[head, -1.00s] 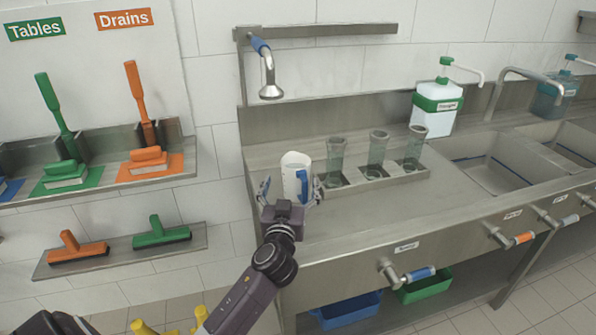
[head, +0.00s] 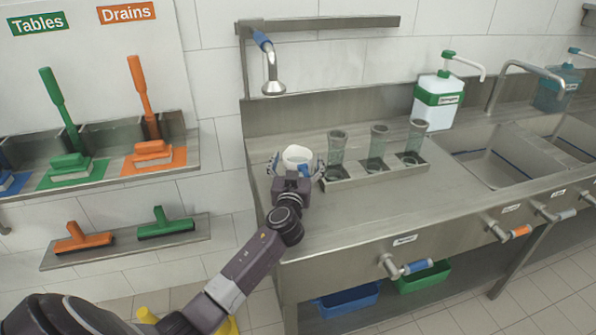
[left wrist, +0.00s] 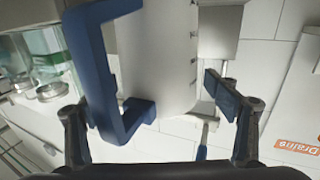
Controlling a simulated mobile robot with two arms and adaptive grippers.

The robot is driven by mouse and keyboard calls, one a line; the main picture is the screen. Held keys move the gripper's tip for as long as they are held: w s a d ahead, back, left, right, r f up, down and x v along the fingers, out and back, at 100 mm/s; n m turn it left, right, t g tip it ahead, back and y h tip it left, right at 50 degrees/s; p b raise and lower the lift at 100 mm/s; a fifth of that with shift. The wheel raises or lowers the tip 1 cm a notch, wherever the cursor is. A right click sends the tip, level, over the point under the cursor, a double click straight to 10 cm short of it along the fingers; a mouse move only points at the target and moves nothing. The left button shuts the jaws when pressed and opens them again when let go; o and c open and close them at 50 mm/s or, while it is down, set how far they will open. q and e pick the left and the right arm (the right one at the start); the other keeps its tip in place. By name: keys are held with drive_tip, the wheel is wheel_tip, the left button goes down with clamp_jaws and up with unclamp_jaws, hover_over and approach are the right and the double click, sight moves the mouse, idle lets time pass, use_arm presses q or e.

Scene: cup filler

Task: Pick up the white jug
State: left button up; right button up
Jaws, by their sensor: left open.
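The white jug (head: 297,154) stands on the steel counter in the head view, left of the glass cups, with its open top facing up. My left gripper (head: 296,166) is open, with one finger at each side of the jug, and its wrist hides the jug's lower part. In the left wrist view the jug's white body (left wrist: 160,60) and blue handle (left wrist: 100,75) lie between the spread fingers of the left gripper (left wrist: 160,105). I cannot tell whether a finger touches the jug. My right gripper is not in view.
Several glass cups (head: 336,147) stand in a metal holder just right of the jug. A tap with a blue collar (head: 270,70) hangs above the counter (head: 345,215). A green-topped pump bottle (head: 437,100) and sinks (head: 495,170) are farther right. The counter's front is clear.

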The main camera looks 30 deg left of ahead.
use_arm(q)
drive_tip(key=shift+r, duration=0.1)
drive_tip(key=c, duration=1.9)
drive_tip(key=shift+o, duration=0.2)
wheel_tip(320, 180, up, 10)
drive_tip(key=shift+r, duration=0.1)
